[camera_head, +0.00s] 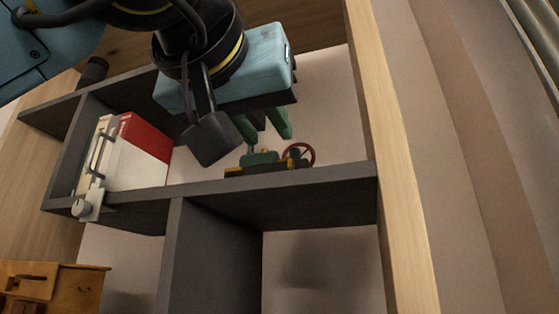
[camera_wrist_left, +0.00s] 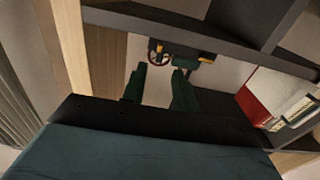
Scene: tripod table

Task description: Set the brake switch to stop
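A small model machine (camera_head: 262,159) with a green body, yellow parts and a red spoked wheel (camera_head: 299,155) sits on the grey shelf. It also shows in the left wrist view (camera_wrist_left: 184,62), beyond my fingertips. I cannot make out a brake switch on it or its setting; the parts are too small. My left gripper (camera_head: 268,138) has two green fingers, spread apart with nothing between them. It is above the machine in the head view. In the left wrist view the gripper (camera_wrist_left: 159,72) points toward the machine, with a visible gap. My right gripper is not in view.
Red and white books or binders (camera_head: 140,150) stand on the shelf to the left. A pale bracket with a round knob (camera_head: 82,208) is at the shelf's front edge. A wooden post (camera_head: 385,150) bounds the right. A wooden box (camera_head: 75,285) is at lower left.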

